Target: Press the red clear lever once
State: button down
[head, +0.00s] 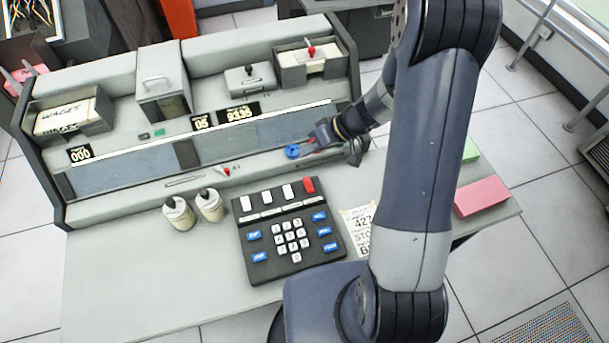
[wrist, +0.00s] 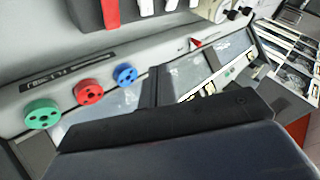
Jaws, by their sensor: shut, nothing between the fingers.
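A red lever (head: 309,186) stands at the right end of a row of white levers on the black keypad unit (head: 262,268). It also shows at the top of the wrist view (wrist: 110,12). A smaller red-tipped lever (head: 226,171) sits on the console's front ledge and shows in the wrist view (wrist: 203,43). No label reading "clear" is legible on either. My gripper (head: 325,137) is shut and empty over the right end of the console, behind and apart from the keypad unit. Its dark body fills the bottom of the wrist view.
Blue (wrist: 125,75), red (wrist: 88,92) and green (wrist: 42,113) round knobs line the ledge near my gripper. Two pots (head: 179,213) stand left of the keypad unit, a paper card (head: 358,228) right of it. A pink block (head: 482,197) lies at the desk's right. The front-left desk is clear.

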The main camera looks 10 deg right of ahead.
aim_at(308, 185)
notch_tip(308, 185, down, 6)
jog(key=shift+s+r+b, duration=0.1)
jog(key=shift+r+b, duration=0.15)
jog(key=shift+b, duration=0.8)
jog(key=shift+f+b, duration=0.35)
jog(key=shift+b, duration=0.1)
jog(key=shift+s+d+f+b, duration=0.1)
jog(key=shift+s+f+b, duration=0.05)
jog(key=shift+s+b, duration=0.15)
jog(key=shift+f+b, duration=0.3)
jog(key=shift+b, duration=0.05)
jog(key=shift+f+b, duration=0.6)
jog(key=shift+b, duration=0.7)
dwell(0.5)
